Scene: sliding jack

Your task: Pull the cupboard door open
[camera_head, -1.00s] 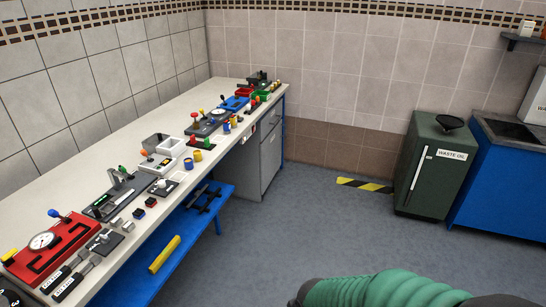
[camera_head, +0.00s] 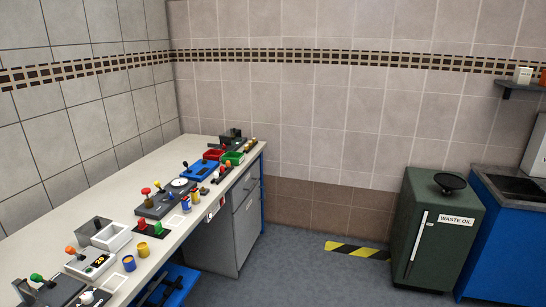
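A grey cupboard (camera_head: 212,248) stands under the far end of the workbench. Its narrow front faces right, with a drawer front (camera_head: 246,188) above and a cupboard door (camera_head: 247,232) below. The door looks closed and is seen at a steep angle, so its handle is hard to make out. A dark green cabinet marked WASTE OIL (camera_head: 432,235) stands at the right, with a long white upright handle (camera_head: 418,236) on its closed front. Neither of my grippers is in view.
The workbench (camera_head: 150,162) runs along the left wall, covered with tools, boxes and knobbed devices. Grey floor (camera_head: 300,275) is open between bench and green cabinet. A yellow-black strip (camera_head: 357,250) lies near the back wall. A blue unit (camera_head: 505,235) is at the far right.

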